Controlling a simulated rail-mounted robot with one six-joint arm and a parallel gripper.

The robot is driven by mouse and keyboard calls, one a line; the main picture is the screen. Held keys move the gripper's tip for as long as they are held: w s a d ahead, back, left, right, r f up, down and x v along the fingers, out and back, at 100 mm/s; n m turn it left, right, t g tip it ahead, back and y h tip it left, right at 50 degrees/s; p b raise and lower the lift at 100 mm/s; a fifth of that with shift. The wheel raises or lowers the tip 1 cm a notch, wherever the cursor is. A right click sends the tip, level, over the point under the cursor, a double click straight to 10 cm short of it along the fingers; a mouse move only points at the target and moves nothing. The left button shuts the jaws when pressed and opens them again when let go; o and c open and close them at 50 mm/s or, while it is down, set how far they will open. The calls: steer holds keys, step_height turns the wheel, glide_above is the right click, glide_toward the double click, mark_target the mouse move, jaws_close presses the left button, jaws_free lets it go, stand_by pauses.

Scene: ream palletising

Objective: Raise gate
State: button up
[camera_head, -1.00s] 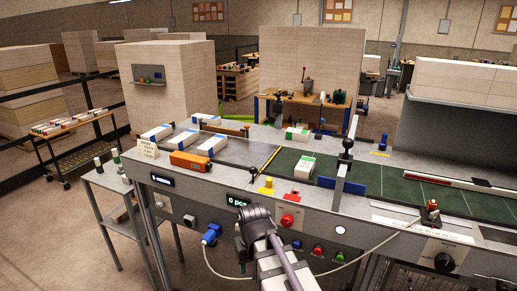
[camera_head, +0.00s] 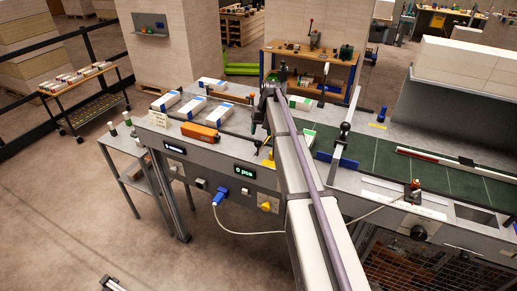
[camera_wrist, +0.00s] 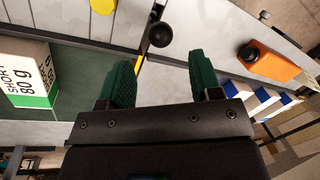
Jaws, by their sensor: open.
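My gripper (camera_wrist: 163,78) is open, with two green finger pads and nothing between them. In the wrist view a black ball knob (camera_wrist: 160,35) on a short stem lies just beyond the fingertips, apart from them, beside a yellow strip (camera_wrist: 141,62) across the conveyor. In the head view my arm reaches over the conveyor and covers part of this area. I cannot tell which of these belongs to the gate.
A green-and-white ream (camera_wrist: 32,75) lies left of my fingers in the wrist view. An orange box (camera_head: 200,132) and blue-and-white reams (camera_head: 211,84) are on the left side of the table. A cable runs from a blue plug (camera_head: 220,196) along the front panel.

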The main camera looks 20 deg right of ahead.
mark_target(258, 142)
steer(key=f+b, duration=0.2)
steer(key=f, duration=0.1)
steer(key=a+f+b, duration=0.1)
steer(key=f+b, duration=0.1)
steer(key=f, duration=0.1)
steer(key=shift+w+a+f+b, duration=0.1)
steer(key=shift+f+b, duration=0.1)
steer(key=shift+b, duration=0.1)
steer(key=shift+r, duration=0.15)
steer(key=shift+c, duration=0.3)
jaws_close()
steer(key=shift+r, duration=0.1)
